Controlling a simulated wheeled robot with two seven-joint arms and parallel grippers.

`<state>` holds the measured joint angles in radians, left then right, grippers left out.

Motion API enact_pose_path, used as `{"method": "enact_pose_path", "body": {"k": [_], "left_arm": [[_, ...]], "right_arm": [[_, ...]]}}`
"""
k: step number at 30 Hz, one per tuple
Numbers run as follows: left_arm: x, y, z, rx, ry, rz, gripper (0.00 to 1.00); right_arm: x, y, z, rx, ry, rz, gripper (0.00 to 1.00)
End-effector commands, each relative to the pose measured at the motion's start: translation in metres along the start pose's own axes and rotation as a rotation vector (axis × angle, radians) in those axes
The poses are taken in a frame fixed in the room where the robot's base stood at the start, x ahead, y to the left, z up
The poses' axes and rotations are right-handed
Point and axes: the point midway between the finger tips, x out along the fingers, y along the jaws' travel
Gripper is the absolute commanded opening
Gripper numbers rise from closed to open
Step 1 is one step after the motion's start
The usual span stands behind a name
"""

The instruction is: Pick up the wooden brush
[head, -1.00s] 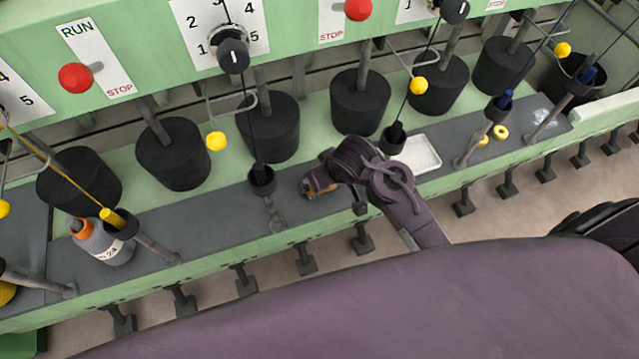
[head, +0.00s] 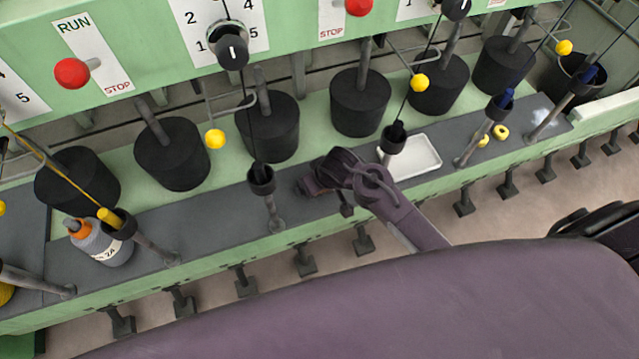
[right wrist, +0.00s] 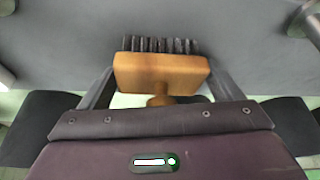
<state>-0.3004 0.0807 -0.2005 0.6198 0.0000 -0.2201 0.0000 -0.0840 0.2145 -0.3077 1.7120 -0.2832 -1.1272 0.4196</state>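The wooden brush (right wrist: 160,72) shows in the right wrist view, with a tan wooden block, dark bristles at its far side and a short handle pointing back at my gripper. My right gripper (right wrist: 160,78) is open, with one finger beside each end of the block. I cannot tell whether the fingers touch it. In the head view my right gripper (head: 312,182) is low over the grey ledge and hides the brush. My left gripper is not in view.
The grey ledge (head: 225,208) belongs to a green machine. A cup on a post (head: 262,180) stands just left of my gripper, and another cup (head: 393,140) and a white tray (head: 418,158) are at right. A grey bottle (head: 100,243) stands far left.

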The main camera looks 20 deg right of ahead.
Motion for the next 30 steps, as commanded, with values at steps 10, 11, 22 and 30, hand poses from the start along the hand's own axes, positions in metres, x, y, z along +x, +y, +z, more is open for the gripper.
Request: {"method": "enact_pose_path", "body": {"k": [10,11,22,30], "left_arm": [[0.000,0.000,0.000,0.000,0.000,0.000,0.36],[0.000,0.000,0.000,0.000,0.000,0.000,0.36],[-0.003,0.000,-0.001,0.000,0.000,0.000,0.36],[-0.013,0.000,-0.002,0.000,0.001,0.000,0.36]], "right_arm": [[0.000,0.000,0.000,0.000,0.000,0.000,0.53],[0.000,0.000,0.000,0.001,0.000,0.000,0.53],[-0.020,-0.001,-0.010,0.002,0.003,-0.002,0.53],[-0.082,-0.001,-0.038,0.006,0.006,-0.005,0.53]]}}
